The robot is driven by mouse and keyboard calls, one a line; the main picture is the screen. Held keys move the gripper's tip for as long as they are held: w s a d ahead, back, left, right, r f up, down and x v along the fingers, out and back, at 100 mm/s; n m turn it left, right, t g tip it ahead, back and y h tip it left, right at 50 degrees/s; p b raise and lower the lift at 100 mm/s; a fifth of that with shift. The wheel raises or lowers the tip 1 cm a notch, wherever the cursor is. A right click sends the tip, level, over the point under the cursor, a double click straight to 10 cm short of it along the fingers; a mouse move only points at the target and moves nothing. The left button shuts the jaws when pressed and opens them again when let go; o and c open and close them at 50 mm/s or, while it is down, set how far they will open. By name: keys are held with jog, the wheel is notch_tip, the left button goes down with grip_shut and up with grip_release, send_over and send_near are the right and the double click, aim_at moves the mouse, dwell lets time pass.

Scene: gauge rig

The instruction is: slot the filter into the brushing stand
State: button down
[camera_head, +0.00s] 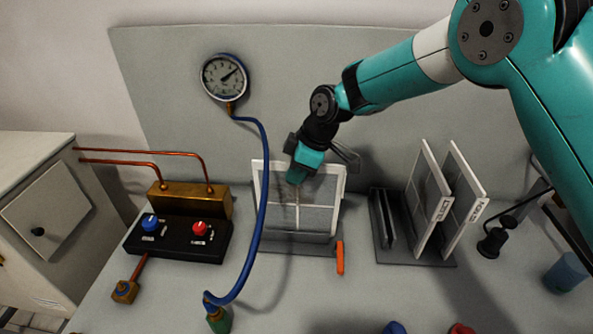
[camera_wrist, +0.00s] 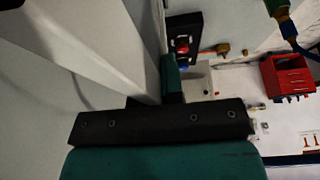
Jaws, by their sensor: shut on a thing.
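The filter (camera_head: 319,218), a white-framed panel with grey mesh and a cross bar, stands roughly upright in the middle of the bench. My gripper (camera_head: 297,182) is shut on it near the upper middle. In the wrist view the filter shows as a large pale panel (camera_wrist: 95,45) beside the jaws (camera_wrist: 172,82). The brushing stand (camera_head: 290,246) shows as a low grey base at the filter's lower edge. I cannot tell whether the filter is seated in it or just above or in front of it.
A rack (camera_head: 383,240) to the right holds two upright labelled filters (camera_head: 425,200) and has an empty slot at left. An orange handle (camera_head: 340,257) is by the stand's right. A blue hose (camera_head: 258,235) hangs left of the filter. A valve block (camera_head: 180,238) stands farther left.

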jog(key=shift+f+b, duration=0.3)
jog(key=shift+f, duration=0.2)
jog(key=c, duration=1.2)
grip_release()
jog(key=shift+r, duration=0.1)
jog(key=shift+o, duration=0.2)
jog(key=b+v, duration=0.3)
jog(key=v, duration=1.4)
jog(key=shift+d+r, duration=0.15)
jog(key=s+d+f+m, duration=0.1)
jog(key=s+d+m, duration=0.2)
jog(key=s, duration=0.6)
jog(key=s+d+m, duration=0.4)
jog(key=s+d, duration=0.2)
jog(key=s, duration=0.4)
jog(key=s+d+f+m, duration=0.1)
jog(key=s+d+m, duration=0.3)
jog(key=s, duration=0.6)
jog(key=shift+s+d+f, duration=0.15)
jog(key=shift+s+f, duration=0.05)
jog(key=shift+f, duration=0.1)
